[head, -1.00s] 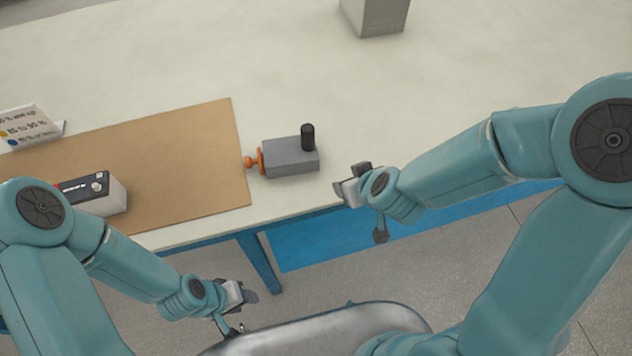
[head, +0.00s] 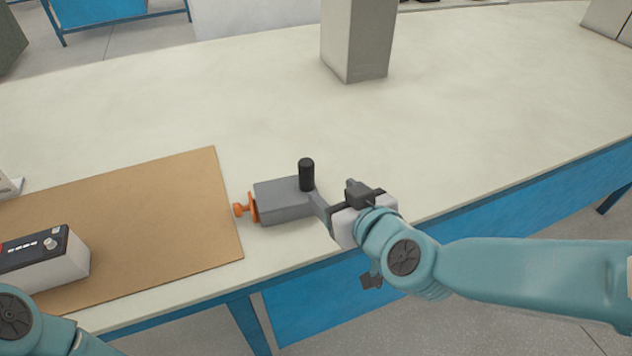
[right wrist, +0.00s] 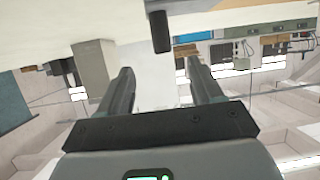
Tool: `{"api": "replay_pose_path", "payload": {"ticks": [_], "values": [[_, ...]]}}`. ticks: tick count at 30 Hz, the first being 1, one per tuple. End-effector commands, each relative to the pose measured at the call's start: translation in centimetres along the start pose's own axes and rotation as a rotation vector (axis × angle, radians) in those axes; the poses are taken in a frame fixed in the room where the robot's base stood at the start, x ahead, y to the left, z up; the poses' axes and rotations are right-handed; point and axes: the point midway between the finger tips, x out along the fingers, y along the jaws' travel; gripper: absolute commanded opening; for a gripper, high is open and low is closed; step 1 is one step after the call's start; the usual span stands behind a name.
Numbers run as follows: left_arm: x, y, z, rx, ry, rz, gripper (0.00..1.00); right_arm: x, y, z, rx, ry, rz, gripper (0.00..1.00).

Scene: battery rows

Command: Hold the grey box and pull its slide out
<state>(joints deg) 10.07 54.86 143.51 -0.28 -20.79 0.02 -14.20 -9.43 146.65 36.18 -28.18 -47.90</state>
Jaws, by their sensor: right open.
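The grey box (head: 284,200) lies on the pale table just right of the brown mat. A black upright handle (head: 306,174) stands on its top near the right end. The orange slide (head: 246,207) with its knob sticks out of the box's left end. My right gripper (head: 332,197) is open at the box's right end, close to the handle; whether it touches the box I cannot tell. In the right wrist view the handle (right wrist: 160,31) shows beyond and between the open fingers, with nothing held. My left gripper is out of view.
A brown mat (head: 150,220) covers the table's left part, with a black-and-white battery (head: 50,262) on it. A grey square post (head: 356,40) stands behind the box. The table (head: 480,100) right of the post is clear. Its front edge runs close below the box.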

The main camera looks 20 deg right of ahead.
Motion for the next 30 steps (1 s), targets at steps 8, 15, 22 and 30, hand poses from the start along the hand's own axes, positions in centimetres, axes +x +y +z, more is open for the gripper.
{"api": "replay_pose_path", "payload": {"ticks": [8,15,22,30], "values": [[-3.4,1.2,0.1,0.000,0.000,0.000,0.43,3.4,-0.3,-0.4,0.000,-0.008,-0.004,0.65],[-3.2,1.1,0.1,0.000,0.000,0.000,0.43,8.5,-0.6,0.1,0.003,-0.002,-0.008,0.65],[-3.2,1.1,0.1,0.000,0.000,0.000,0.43,12.9,-0.6,0.1,0.004,-0.001,-0.008,0.65],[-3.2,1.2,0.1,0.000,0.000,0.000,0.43,15.3,-0.6,0.0,0.003,0.001,-0.008,0.65]]}}
